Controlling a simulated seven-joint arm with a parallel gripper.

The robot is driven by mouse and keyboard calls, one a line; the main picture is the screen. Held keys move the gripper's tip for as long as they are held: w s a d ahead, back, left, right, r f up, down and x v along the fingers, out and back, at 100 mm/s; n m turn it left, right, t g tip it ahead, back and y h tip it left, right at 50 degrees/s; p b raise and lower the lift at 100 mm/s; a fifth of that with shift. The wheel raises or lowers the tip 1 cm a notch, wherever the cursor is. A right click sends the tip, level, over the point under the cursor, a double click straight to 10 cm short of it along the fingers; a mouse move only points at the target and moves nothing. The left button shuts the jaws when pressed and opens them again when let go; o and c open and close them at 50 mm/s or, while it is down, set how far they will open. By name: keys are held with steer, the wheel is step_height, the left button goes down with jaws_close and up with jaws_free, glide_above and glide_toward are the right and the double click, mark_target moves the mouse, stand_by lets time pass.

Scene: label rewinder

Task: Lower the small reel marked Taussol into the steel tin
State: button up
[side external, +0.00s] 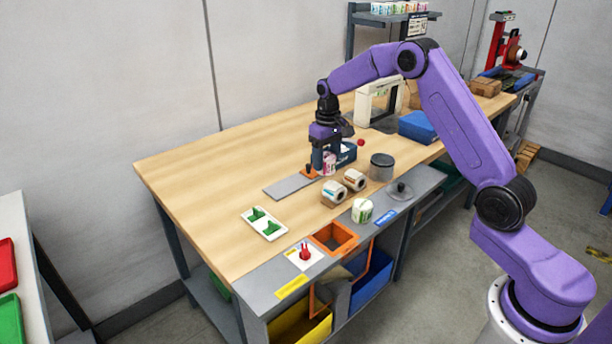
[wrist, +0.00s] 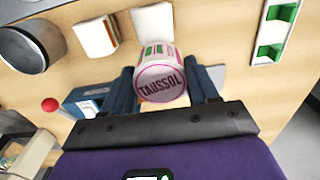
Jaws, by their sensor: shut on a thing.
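The small reel (wrist: 160,82) is white with pink and green marks, and its end face reads TAUSSOL. My gripper (wrist: 163,88) is shut on it, with a dark blue finger on each side. In the side view my gripper (side external: 324,163) points down over the bench, left of the tin, and the reel (side external: 329,164) shows partly between the fingers. I cannot tell its exact height above the bench. The steel tin (side external: 381,168) stands upright on the bench to the right. It also shows at the upper left of the wrist view (wrist: 24,48), dark inside its rim.
Two other reels (side external: 333,190) (side external: 355,179) sit on wooden blocks in front of my gripper. A dark blue box (side external: 346,155) is close behind it. A knobbed lid (side external: 399,191) lies near the tin. A grey plate (side external: 287,187) lies left. The bench's left part is clear.

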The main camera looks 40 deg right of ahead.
steer(key=s+d+r, duration=0.1)
steer(key=s+d, duration=0.1)
steer(key=d, duration=0.9)
steer(key=s+d+r, duration=0.1)
steer(key=s+d, duration=0.1)
steer(key=d, duration=0.9)
steer(key=shift+s+a+f, duration=0.1)
steer(key=shift+a+f, duration=0.05)
steer(key=shift+f, duration=1.3)
steer(key=shift+s+a+f, duration=0.1)
steer(key=shift+f, duration=1.3)
steer(key=o, duration=0.9)
steer(key=shift+c, duration=0.2)
step_height(320, 180, up, 17)
steer(key=shift+r, duration=0.15)
